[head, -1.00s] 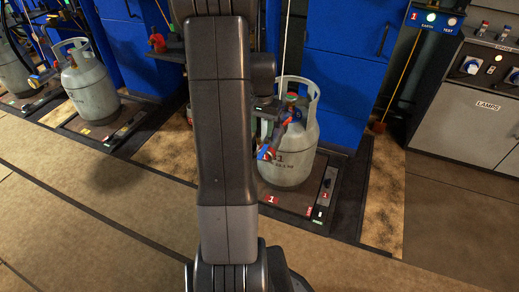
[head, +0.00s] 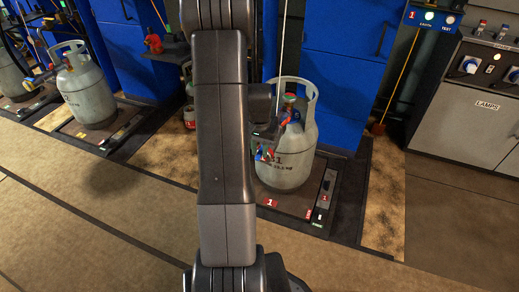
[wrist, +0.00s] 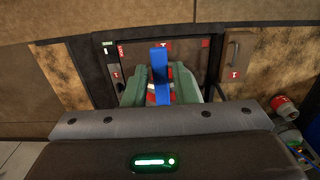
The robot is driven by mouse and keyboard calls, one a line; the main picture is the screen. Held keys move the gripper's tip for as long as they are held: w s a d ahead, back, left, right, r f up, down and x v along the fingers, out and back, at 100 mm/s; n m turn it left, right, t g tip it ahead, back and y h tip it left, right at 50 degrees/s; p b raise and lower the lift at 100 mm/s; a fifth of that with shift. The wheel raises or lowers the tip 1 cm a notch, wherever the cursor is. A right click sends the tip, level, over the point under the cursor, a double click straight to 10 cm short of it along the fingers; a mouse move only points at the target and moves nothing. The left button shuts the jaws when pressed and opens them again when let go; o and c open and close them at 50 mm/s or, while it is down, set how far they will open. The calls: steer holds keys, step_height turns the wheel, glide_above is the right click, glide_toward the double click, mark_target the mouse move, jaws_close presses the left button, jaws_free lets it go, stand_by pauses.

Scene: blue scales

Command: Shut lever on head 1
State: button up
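The grey gas cylinder (head: 290,165) marked 1 stands upright on the scale platform (head: 268,201) with red number 1 tags. A small red and blue part, likely the filling head (head: 265,154), shows at the cylinder's left side, partly behind my arm. In the wrist view, the blue lever (wrist: 160,72) stands up between the two green fingers of my gripper (wrist: 160,88). The fingers are apart, one each side of the lever, with narrow gaps. Red and white parts show low between the fingers. In the head view my gripper is mostly hidden behind my arm.
A second grey cylinder (head: 88,92) stands on its scale at left. A blue cabinet (head: 345,70) rises behind cylinder 1. The grey LAMPS panel (head: 470,110) is at right. The brown floor (head: 110,220) in front is open.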

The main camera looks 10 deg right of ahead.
jaws_close()
steer(key=w+d+n+p, duration=0.1)
steer(key=d+n+p, duration=0.3)
steer(key=n, duration=1.4)
steer(key=shift+w+d, duration=0.35)
steer(key=shift+d, duration=1.55)
steer(key=shift+o, duration=1.9)
jaws_free()
